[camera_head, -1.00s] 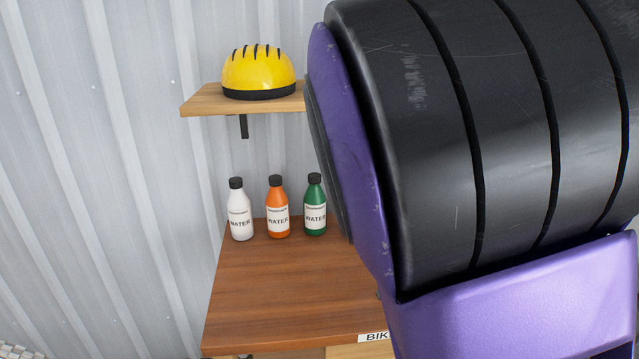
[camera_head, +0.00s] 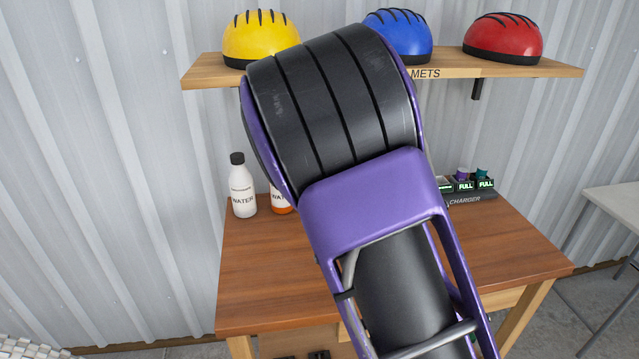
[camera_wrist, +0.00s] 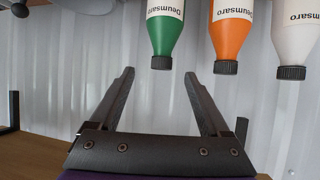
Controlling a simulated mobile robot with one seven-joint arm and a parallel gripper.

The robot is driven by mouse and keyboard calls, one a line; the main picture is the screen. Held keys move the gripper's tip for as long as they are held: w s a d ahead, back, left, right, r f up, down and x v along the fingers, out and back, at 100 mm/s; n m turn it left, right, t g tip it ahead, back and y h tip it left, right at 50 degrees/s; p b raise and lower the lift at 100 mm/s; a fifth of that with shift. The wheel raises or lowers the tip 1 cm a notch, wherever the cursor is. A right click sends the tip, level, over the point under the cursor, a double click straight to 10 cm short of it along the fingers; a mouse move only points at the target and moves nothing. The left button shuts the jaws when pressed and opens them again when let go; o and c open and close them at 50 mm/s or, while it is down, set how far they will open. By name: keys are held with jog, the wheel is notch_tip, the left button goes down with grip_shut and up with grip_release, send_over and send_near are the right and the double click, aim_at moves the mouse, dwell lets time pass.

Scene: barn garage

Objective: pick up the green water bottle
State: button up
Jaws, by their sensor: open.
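The green water bottle (camera_wrist: 165,30) shows inverted in the wrist view, cap pointing down the picture, at top centre. My gripper (camera_wrist: 158,74) is open and empty below it in the picture. The bottle's cap lies between the two fingertips in the picture, slightly beyond them; I cannot tell the exact gap. In the head view the green bottle and my gripper are hidden behind my arm.
The orange bottle (camera_wrist: 231,35) stands beside the green one, then the white bottle (camera_head: 242,190). They stand on a wooden workbench (camera_head: 265,270). A helmet shelf (camera_head: 205,72) is above. A charger (camera_head: 470,200) sits at the bench's right.

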jog(key=x, duration=1)
jog(key=shift+w+a, duration=0.1)
jog(key=shift+a, duration=0.15)
grip_shut()
jog(key=shift+r, duration=0.1)
dwell(1.0)
